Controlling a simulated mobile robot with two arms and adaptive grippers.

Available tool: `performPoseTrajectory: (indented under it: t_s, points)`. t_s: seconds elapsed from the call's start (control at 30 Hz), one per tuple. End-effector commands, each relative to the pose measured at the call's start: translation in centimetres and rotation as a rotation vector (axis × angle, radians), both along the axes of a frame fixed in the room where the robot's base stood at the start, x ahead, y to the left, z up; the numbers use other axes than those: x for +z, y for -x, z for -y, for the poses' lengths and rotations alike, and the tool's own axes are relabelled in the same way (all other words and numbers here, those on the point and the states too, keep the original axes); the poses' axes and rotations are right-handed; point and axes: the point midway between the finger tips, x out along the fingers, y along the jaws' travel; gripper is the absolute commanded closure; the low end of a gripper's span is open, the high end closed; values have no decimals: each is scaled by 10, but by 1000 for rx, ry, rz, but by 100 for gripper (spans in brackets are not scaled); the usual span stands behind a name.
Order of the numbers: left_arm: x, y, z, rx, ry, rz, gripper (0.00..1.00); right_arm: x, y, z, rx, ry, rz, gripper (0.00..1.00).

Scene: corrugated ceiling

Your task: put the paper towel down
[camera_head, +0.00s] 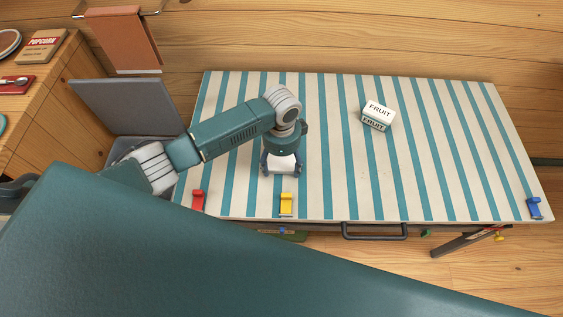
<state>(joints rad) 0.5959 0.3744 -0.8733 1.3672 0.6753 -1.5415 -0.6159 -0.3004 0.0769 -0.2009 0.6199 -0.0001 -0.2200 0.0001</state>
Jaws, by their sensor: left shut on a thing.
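My left gripper (282,167) is over the striped table, left of its middle, pointing down. It is shut on a white thing, the paper towel (282,165), which shows between its fingers. The gripper hides part of the towel from above. I cannot tell whether the towel touches the tabletop. The table (335,150) has white and teal stripes. My right gripper is not in view.
A white and teal FRUIT box (378,115) stands on the table right of the gripper. Red (198,200), yellow (286,203) and blue (535,208) clamps sit along the front edge. A grey bin (135,108) with a raised lid stands left. The table's right part is clear.

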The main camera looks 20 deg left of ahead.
Motion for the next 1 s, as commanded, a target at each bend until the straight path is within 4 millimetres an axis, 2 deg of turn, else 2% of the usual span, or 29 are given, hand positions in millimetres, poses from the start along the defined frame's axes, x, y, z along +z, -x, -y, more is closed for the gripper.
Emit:
performPoseTrajectory:
  t_s: [0.07,0.1,0.17,0.57,0.67,1.0]
  points:
    - [-3,0,0,0,0,-1,55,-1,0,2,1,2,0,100]
    - [-3,0,0,0,0,0,24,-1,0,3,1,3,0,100]
    - [-3,0,0,0,0,0,12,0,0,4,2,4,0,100]
    - [3,-1,0,-1,1,1,11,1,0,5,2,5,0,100]
    - [16,-2,0,-1,1,3,11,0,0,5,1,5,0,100]
    - [88,-2,0,-1,2,5,11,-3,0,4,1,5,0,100]
